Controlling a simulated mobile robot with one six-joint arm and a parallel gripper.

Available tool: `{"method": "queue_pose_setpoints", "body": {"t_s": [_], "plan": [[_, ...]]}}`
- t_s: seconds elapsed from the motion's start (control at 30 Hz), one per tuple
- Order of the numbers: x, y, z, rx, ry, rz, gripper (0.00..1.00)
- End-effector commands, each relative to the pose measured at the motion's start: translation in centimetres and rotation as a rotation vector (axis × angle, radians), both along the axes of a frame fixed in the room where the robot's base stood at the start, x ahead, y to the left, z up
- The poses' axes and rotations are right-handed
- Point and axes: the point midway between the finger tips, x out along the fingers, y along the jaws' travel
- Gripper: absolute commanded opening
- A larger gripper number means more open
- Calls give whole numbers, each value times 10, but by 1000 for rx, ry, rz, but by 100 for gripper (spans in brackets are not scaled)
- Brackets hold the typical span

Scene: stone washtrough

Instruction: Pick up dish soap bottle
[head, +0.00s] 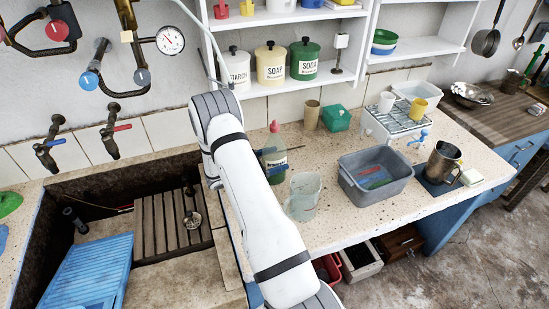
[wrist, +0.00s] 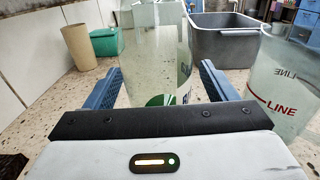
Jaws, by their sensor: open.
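The dish soap bottle (head: 274,156) stands upright on the speckled counter in the head view, clear-bodied with a pinkish-red top and a dark green label. My arm covers part of its left side. In the wrist view the clear bottle (wrist: 158,55) stands between the two blue fingers of my gripper (wrist: 161,68), its green label low near the palm. The fingers are open, one on each side, with a visible gap to the bottle. The bottle's top is out of the wrist view. My arm hides most of the gripper in the head view.
A clear measuring jug (head: 303,196) stands close to the bottle; it is right of the right finger in the wrist view (wrist: 282,85). A grey basin (head: 376,178) is further right. A tan cup (head: 312,114) and green box (head: 336,118) stand behind. The stone trough (head: 105,182) lies left.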

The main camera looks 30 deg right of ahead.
Motion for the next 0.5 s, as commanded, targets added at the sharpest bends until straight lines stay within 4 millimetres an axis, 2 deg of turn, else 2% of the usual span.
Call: {"method": "queue_pose_setpoints", "body": {"t_s": [0.2, 0.5], "plan": [[0, -1, -1, 0, 0, 3, 78], [0, -1, -1, 0, 0, 3, 55]]}}
